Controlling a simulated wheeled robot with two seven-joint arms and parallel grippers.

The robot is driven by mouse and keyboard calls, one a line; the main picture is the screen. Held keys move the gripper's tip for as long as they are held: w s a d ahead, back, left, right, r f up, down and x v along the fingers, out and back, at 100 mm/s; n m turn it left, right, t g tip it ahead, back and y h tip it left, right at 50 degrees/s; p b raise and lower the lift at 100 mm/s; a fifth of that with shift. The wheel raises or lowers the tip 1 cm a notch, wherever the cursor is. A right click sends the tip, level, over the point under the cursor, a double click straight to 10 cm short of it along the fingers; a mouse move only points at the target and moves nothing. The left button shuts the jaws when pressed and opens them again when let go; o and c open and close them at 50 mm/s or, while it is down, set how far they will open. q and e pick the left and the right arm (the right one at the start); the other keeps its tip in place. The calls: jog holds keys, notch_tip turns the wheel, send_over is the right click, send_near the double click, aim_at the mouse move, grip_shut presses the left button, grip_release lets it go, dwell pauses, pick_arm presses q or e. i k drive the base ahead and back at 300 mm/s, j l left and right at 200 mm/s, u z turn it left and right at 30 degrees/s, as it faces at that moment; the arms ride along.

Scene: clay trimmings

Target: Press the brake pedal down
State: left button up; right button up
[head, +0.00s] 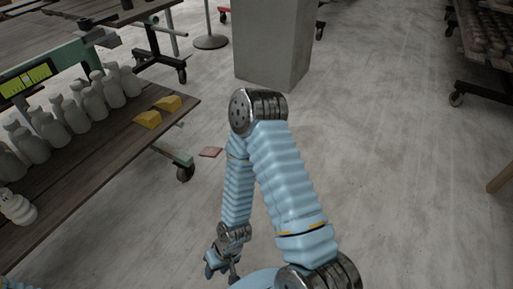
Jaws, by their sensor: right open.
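A small flat reddish plate (210,152) shows beside the black caster (185,172) at the cart's right corner. It looks like the brake pedal, but I cannot tell how it joins the caster or whether it is up or down. My right gripper (222,271) is low in the picture, below and apart from the plate. It is open and I see nothing between its fingers. My left gripper is not in view.
The wooden-topped cart (95,175) at left carries several grey bottles (75,115), two yellow wedges (147,119) and a white stacked figure (17,207). A concrete pillar (272,45) stands behind. Another wheeled rack (485,50) is at upper right. The floor (410,180) at right is clear.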

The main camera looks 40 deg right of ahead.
aim_at(209, 152)
jog(key=z, duration=0.85)
jog(key=i+u, duration=0.45)
jog(key=i+l+u, duration=0.15)
jog(key=i+u, duration=0.25)
jog(key=i, duration=0.15)
